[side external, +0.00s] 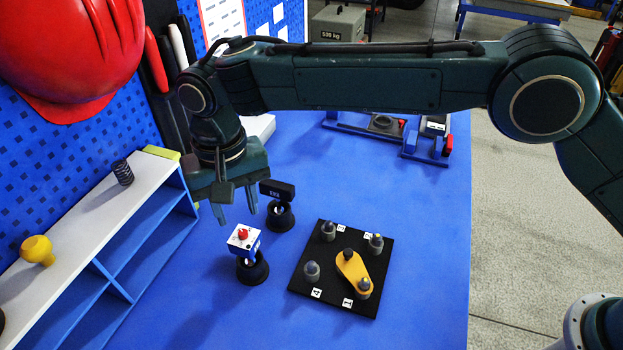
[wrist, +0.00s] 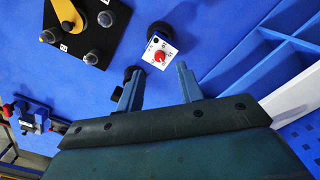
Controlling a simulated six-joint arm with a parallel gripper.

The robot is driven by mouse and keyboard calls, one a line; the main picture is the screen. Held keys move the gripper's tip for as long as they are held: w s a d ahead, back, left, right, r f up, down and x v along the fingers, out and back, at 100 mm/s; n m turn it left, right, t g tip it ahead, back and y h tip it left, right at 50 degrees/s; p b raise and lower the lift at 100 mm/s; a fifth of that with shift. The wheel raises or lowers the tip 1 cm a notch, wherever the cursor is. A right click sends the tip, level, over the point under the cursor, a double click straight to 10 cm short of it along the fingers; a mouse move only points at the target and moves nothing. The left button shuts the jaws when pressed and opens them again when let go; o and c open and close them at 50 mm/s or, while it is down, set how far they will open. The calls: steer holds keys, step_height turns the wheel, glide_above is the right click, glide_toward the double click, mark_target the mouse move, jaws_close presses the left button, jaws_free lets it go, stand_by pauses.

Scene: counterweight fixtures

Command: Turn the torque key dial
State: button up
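The torque key dial (side external: 243,240) is a white-topped block with a red knob, on a black round base on the blue table. In the wrist view the dial (wrist: 160,53) shows its white face with markings around the red knob, just beyond my fingertips. My gripper (side external: 237,215) is above and behind the dial, fingers pointing down. In the wrist view my gripper (wrist: 158,82) has its two fingers apart with nothing between them. The fingers do not touch the dial.
A black-headed piece on a round stand (side external: 280,212) is close behind the dial. A black plate (side external: 330,285) with several grey knobs and a yellow lever (side external: 353,270) lies to the right. A white-topped shelf (side external: 90,215) stands left.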

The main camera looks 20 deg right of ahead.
mark_target(245, 231)
step_height(245, 231, up, 9)
stand_by(0.4)
stand_by(0.4)
steer(key=s+d+r+t, duration=0.1)
steer(key=d+r, duration=0.4)
steer(key=d, duration=0.4)
steer(key=s+d+r+t+y, duration=0.15)
steer(key=d+r, duration=0.25)
steer(key=d, duration=0.5)
steer(key=s+d+r+h, duration=0.1)
steer(key=s+d+r, duration=0.1)
steer(key=d+r, duration=0.5)
steer(key=s+d+f+t, duration=0.1)
steer(key=s+d+f, duration=0.4)
steer(key=s+d, duration=0.4)
steer(key=s+d+f+t, duration=0.2)
steer(key=s+d+f, duration=0.3)
steer(key=s+d, duration=0.4)
steer(key=s, duration=0.2)
steer(key=shift+s+d+f, duration=0.35)
steer(key=shift+s+d, duration=0.05)
